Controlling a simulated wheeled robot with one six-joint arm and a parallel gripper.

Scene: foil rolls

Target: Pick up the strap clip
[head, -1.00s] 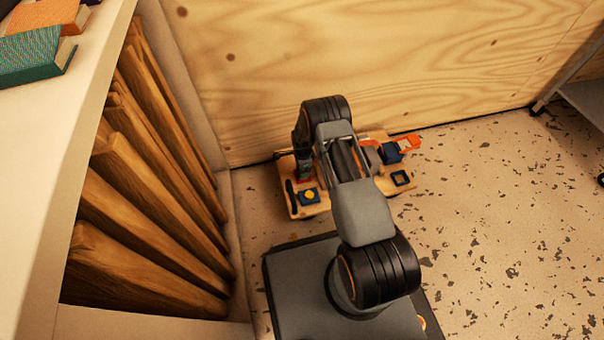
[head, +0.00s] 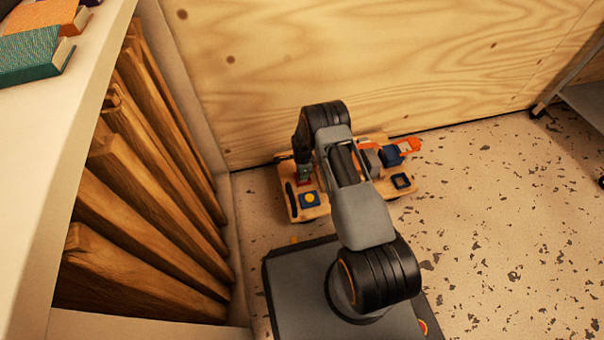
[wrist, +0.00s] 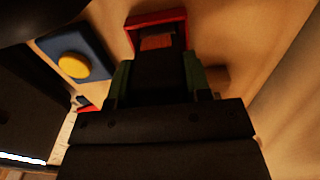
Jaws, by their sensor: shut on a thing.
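My gripper (wrist: 158,78) points down over a wooden board (head: 318,209) on the floor against the plywood wall. It is shut, with a dark piece between its green-edged fingers; I take this as the strap clip. A red frame with a brownish inside (wrist: 157,20) lies just beyond the fingertips in the wrist view. The clip's shape is mostly hidden by the fingers and shadow. I cannot tell whether it is clear of the board.
Wooden slats (head: 140,200) stand close on the left under a pale shelf. Speckled floor on the right is free.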

